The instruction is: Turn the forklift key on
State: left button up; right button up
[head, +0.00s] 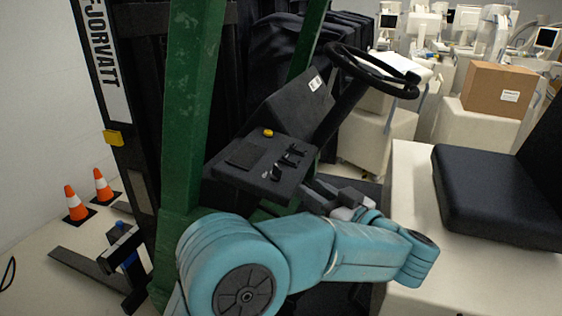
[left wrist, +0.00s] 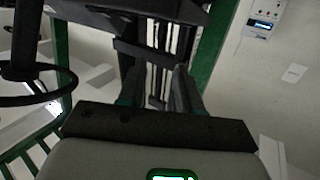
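The forklift's black control panel (head: 262,170) is in the middle of the head view, with a yellow button (head: 268,132) and several small black levers (head: 288,160) on top. I cannot make out the key in either view. My left arm is teal and folds back so that my left gripper (head: 318,194) is just right of and below the panel, with no clear contact. Its dark fingers look apart and empty; they are small and partly dark in the head view. The left wrist view looks past the gripper at the forklift's mast (left wrist: 158,60). My right gripper is not in view.
The steering wheel (head: 372,70) is above and right of the panel. The green post (head: 190,110) stands left of the panel. A black seat (head: 500,190) is at the right. Two orange cones (head: 76,203) stand at the left. A cardboard box (head: 497,92) is behind.

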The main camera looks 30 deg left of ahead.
aim_at(274, 165)
pick_arm(q)
jog(key=p+x, duration=0.1)
jog(key=x, duration=0.6)
jog(key=p+x, duration=0.1)
jog(key=x, duration=0.6)
jog(key=shift+w+a+f+p, duration=0.2)
jog(key=shift+w+p, duration=0.15)
jog(key=shift+p, duration=0.05)
jog(key=shift+s+a, duration=0.15)
jog(key=shift+a, duration=0.05)
grip_shut()
